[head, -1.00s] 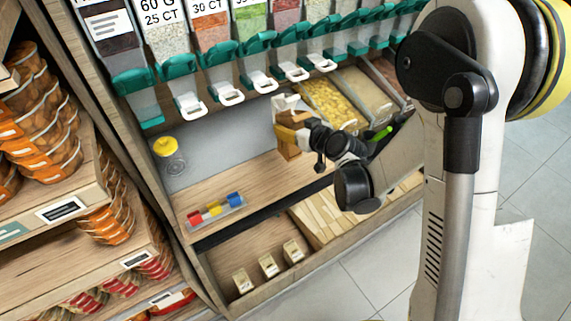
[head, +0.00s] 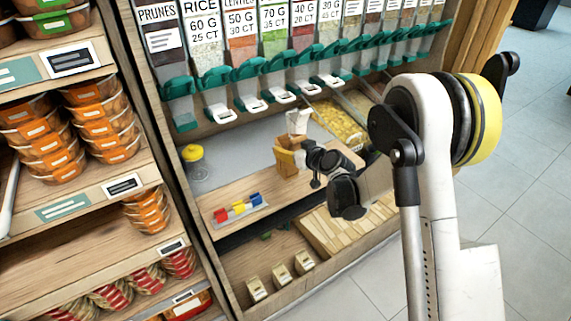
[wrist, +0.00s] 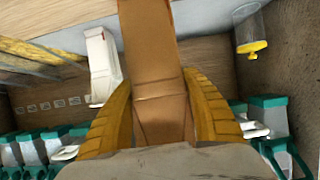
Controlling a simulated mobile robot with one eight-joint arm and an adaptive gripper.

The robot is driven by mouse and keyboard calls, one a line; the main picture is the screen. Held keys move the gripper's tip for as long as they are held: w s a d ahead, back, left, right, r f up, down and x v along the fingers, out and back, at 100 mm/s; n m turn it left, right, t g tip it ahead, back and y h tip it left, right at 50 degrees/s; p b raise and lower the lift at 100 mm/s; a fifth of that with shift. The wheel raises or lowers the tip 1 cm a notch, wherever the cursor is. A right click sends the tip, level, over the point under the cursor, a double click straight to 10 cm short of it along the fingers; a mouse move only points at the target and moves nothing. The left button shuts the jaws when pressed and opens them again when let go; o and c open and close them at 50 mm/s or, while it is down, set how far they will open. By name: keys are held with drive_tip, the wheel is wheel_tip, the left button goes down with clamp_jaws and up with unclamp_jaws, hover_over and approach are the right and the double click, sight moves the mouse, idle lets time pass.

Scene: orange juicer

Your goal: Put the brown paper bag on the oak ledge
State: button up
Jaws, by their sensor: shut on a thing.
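The brown paper bag (head: 287,164) is upright at the oak ledge (head: 228,200), towards its back. I cannot tell whether its bottom touches the wood. My gripper (head: 295,150) comes in from the right and is shut on the bag. In the wrist view the bag (wrist: 155,70) stands out between my two tan ribbed fingers (wrist: 160,88), which press on its sides. The fingers hide part of the bag in the head view.
Dispensers with green spouts (head: 248,92) hang above. Small boxes (head: 280,274) stand below.

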drive_tip(key=f+b, duration=0.1)
drive_tip(key=f, duration=0.1)
drive_tip(key=a+f+b, duration=0.1)
drive_tip(key=f, duration=0.1)
drive_tip(key=shift+f, duration=0.35)
drive_tip(key=shift+r, duration=0.1)
drive_tip(key=shift+s, duration=0.1)
drive_tip(key=o, duration=1.4)
